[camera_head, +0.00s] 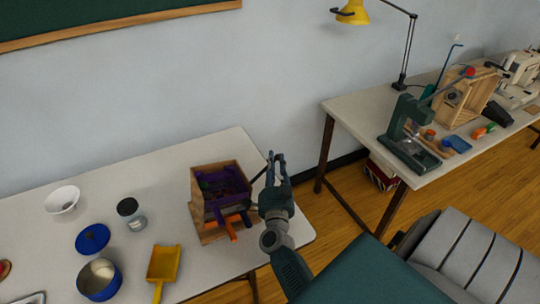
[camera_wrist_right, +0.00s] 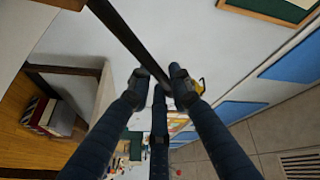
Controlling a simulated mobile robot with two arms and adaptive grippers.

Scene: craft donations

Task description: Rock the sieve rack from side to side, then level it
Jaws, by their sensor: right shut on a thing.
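The sieve rack (camera_head: 198,189) is a wooden box-like stand with a purple tray set in it, on the right part of the pale table. Small dark contents seem to lie in the tray. Orange pieces show at its front. Whether the tray is level or tilted I cannot tell. A dark bar (camera_wrist_right: 122,32) sticks out from the rack's right side. My right gripper (camera_head: 276,160), just right of the rack, is shut on this bar; in the right wrist view the bar ends between its fingers. My left gripper is out of view.
On the pale table (camera_head: 130,180) left of the rack are a white bowl (camera_head: 62,199), a jar (camera_head: 132,214), a blue lid (camera_head: 92,239), a blue pot (camera_head: 99,280) and a yellow scoop (camera_head: 163,264). A second table (camera_head: 350,115) with tools stands at right, across a floor gap.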

